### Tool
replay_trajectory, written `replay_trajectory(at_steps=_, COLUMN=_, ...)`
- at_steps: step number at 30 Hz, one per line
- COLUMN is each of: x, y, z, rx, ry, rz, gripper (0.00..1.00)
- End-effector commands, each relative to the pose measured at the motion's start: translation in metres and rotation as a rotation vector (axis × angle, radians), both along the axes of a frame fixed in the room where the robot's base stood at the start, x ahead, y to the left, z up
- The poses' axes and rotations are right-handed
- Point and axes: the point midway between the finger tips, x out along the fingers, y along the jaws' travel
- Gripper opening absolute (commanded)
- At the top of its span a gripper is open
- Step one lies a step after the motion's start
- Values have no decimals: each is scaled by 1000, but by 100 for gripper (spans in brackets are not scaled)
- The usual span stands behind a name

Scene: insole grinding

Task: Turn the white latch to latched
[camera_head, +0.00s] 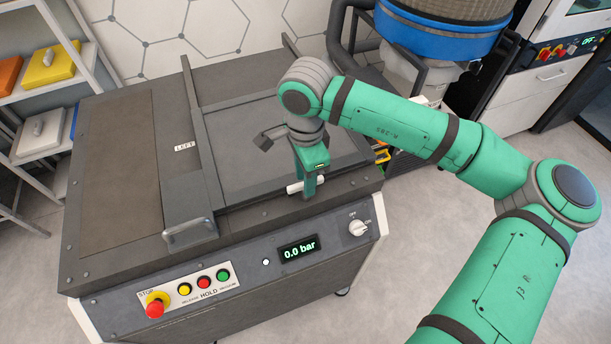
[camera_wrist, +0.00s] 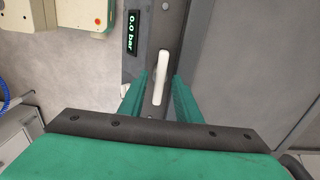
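The white latch (camera_head: 292,188) sits on the front edge strip of the dark machine, above the front panel. In the wrist view the latch (camera_wrist: 161,72) is a slim white bar, lying roughly along the edge strip with a slight tilt. My gripper (camera_head: 309,188) points down over it. In the wrist view my gripper (camera_wrist: 159,82) is open, with one green finger on each side of the latch and visible gaps between. In the head view a finger hides the middle of the latch.
A dark frame with a metal handle (camera_head: 190,229) and a "LEFT" label lies to the left on the machine top. The front panel has a "0.0 bar" display (camera_head: 298,249), an on/off knob (camera_head: 358,228) and a red stop button (camera_head: 155,307). A blue-banded drum (camera_head: 437,33) stands behind.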

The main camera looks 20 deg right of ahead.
Motion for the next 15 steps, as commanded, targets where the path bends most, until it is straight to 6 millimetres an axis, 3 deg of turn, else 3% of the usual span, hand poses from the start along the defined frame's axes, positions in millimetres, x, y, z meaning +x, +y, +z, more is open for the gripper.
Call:
replay_trajectory(at_steps=1, x=0, y=0, z=0, rx=0, ry=0, rz=0, gripper=23)
replay_trajectory(at_steps=4, x=0, y=0, z=0, rx=0, ry=0, rz=0, gripper=0)
replay_trajectory(at_steps=15, x=0, y=0, z=0, rx=0, ry=0, rz=-29, gripper=0)
